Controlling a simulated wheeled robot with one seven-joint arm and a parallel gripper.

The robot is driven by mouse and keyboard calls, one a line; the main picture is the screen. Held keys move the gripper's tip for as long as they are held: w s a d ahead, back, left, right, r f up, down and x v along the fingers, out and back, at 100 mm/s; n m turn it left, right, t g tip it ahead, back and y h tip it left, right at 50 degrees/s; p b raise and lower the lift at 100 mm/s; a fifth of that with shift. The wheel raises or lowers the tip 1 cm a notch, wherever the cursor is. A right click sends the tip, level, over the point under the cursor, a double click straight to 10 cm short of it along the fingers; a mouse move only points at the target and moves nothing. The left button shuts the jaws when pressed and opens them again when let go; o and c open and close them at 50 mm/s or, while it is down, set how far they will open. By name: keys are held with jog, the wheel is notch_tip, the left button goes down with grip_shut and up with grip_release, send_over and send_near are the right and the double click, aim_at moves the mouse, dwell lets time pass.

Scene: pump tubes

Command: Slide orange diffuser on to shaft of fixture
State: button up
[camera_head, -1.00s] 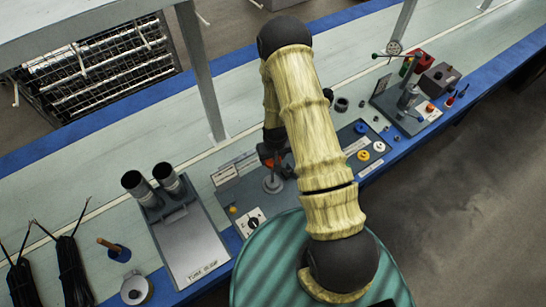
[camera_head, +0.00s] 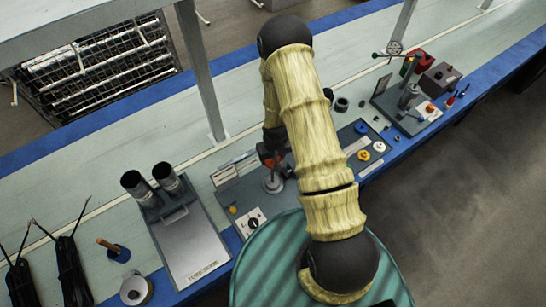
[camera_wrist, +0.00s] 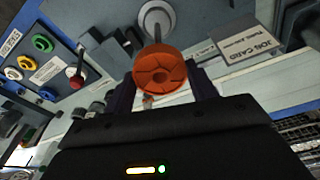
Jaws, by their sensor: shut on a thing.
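The orange diffuser (camera_wrist: 160,72), a round piece with vanes around a centre, is held between the two dark fingers of my gripper (camera_wrist: 161,88) in the wrist view. The fixture's pale round base (camera_wrist: 156,17) with its upright shaft (camera_wrist: 156,32) lies just beyond the diffuser, whose edge overlaps the shaft's end in this view. In the head view my gripper (camera_head: 269,158) is beside and above the fixture's round base (camera_head: 273,185). The arm partly covers it there, and I cannot tell whether diffuser and shaft touch.
A panel with blue, yellow and white rings (camera_head: 363,143) lies right of the fixture. A board with two dark-topped tubes (camera_head: 152,187) stands to the left. A dial (camera_head: 253,223) sits in front. A hand-press stand (camera_head: 408,95) is farther right.

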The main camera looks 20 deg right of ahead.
jog(key=shift+f+b, duration=1.1)
jog(key=shift+f, duration=0.25)
jog(key=o, duration=1.1)
jog(key=shift+c, duration=0.2)
jog(key=shift+r, duration=0.1)
notch_tip(320, 180, up, 17)
jog(key=s+b, duration=0.2)
jog(key=shift+s+b, duration=0.3)
jog(key=shift+b, duration=0.1)
dwell(0.8)
